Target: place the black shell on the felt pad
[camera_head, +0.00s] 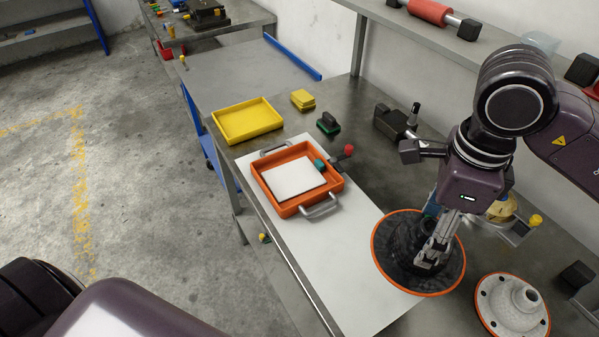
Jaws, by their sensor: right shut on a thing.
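The black shell (392,250) is a dark cone-shaped piece with a wide flange and an orange rim, right of the middle of the bench. My right gripper (430,258) comes down from above and is shut on its raised centre, which the fingers partly hide. The shell overlaps the right edge of a long white sheet (355,285); I cannot tell whether it touches the bench. A white square pad (293,180), which may be the felt pad, lies in an orange tray (273,202) with grey handles, left of the shell. My left gripper is out of view.
A white shell (513,305) with an orange rim lies at the lower right. A yellow tray (247,119), yellow blocks (302,99) and a green-black tool (328,123) stand behind the orange tray. A shelf (440,40) runs above the bench's back. The sheet between tray and shell is clear.

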